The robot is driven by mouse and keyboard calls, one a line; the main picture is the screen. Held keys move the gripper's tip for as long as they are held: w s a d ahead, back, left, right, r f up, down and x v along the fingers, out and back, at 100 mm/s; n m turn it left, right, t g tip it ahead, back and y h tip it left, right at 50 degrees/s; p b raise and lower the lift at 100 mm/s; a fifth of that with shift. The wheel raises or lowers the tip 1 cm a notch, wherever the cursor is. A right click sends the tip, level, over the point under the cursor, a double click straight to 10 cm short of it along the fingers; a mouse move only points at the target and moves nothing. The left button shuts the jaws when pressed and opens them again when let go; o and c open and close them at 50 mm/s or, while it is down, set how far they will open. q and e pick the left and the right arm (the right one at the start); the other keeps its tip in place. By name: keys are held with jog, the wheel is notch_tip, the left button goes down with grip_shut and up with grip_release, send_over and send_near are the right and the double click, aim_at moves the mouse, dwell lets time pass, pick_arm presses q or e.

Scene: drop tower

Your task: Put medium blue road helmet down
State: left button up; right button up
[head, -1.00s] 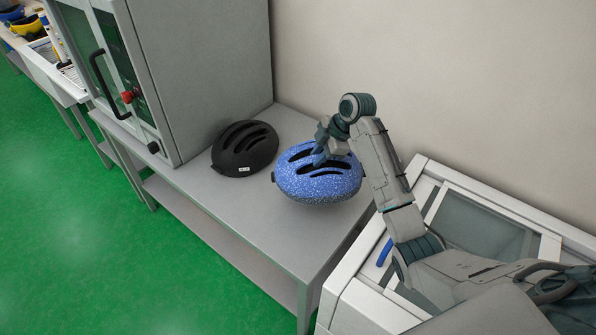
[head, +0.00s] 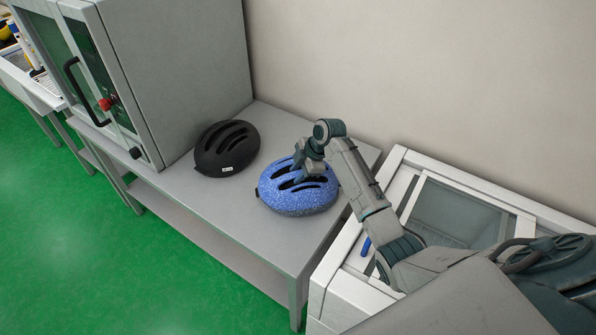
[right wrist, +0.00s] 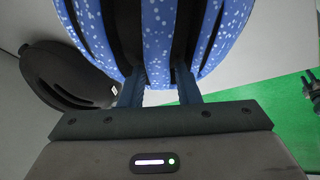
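The medium blue road helmet (head: 302,199), speckled with white, is over the right part of the grey metal table, low at its surface; I cannot tell for sure whether it touches. My right gripper (head: 304,172) reaches down onto its top. In the right wrist view, the two fingers (right wrist: 161,88) enter the vents on either side of a rib of the blue helmet (right wrist: 158,30), shut on that rib. The fingertips are hidden inside the vents. My left gripper is not in view.
A black helmet (head: 226,149) rests on the table (head: 205,200), left of the blue one, with a gap between. A grey cabinet (head: 185,70) stands at the table's left end. A white glass-topped case (head: 465,220) stands to the right. The table's front is clear.

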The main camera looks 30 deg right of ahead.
jog(key=shift+o, duration=1.1)
jog(key=shift+r, duration=0.2)
jog(key=b+v, duration=0.3)
jog(key=v, duration=0.9)
